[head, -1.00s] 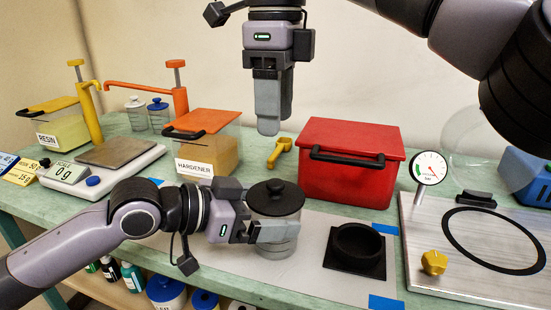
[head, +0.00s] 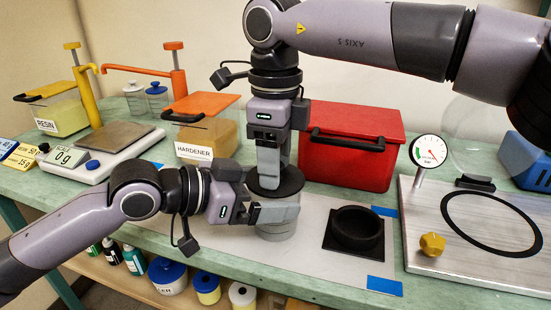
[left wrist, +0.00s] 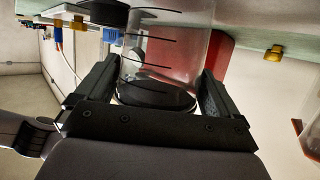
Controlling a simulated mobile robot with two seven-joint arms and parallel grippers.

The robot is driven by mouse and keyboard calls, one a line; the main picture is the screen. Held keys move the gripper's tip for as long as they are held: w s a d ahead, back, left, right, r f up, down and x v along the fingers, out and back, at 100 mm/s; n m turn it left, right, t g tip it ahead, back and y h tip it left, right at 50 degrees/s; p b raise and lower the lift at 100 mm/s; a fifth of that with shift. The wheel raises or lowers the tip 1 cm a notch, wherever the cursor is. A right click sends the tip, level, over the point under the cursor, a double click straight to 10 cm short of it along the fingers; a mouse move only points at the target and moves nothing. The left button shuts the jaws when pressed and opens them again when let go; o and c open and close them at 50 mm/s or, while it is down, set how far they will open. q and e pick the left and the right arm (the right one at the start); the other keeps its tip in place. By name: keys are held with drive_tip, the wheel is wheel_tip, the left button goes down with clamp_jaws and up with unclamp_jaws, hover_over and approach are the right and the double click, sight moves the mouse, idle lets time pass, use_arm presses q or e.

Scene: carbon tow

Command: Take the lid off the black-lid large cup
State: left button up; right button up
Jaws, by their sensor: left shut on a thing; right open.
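The large clear cup (head: 278,229) stands upright on the grey mat with its black lid (head: 292,184) on top. My left gripper (head: 272,210) is shut on the cup's upper wall from the left. In the left wrist view, its two fingers flank the clear cup (left wrist: 165,55) with dark graduation lines, and the black lid (left wrist: 155,94) lies at its lower end in the picture. My right gripper (head: 268,180) points straight down at the middle of the lid, open. Its fingers hide the lid's knob, and I cannot tell whether they touch it.
A black square stand with a ring (head: 355,232) sits right of the cup. A red box (head: 350,160) and the hardener container (head: 208,140) are behind. A scale (head: 100,155) is at left, a metal plate with a gauge (head: 470,245) at right. Mat around the stand is clear.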

clamp_jaws()
drive_tip(key=shift+r, duration=0.15)
idle(0.7)
drive_tip(key=shift+r, duration=0.95)
drive_tip(key=shift+r, duration=0.1)
drive_tip(key=shift+r, duration=1.9)
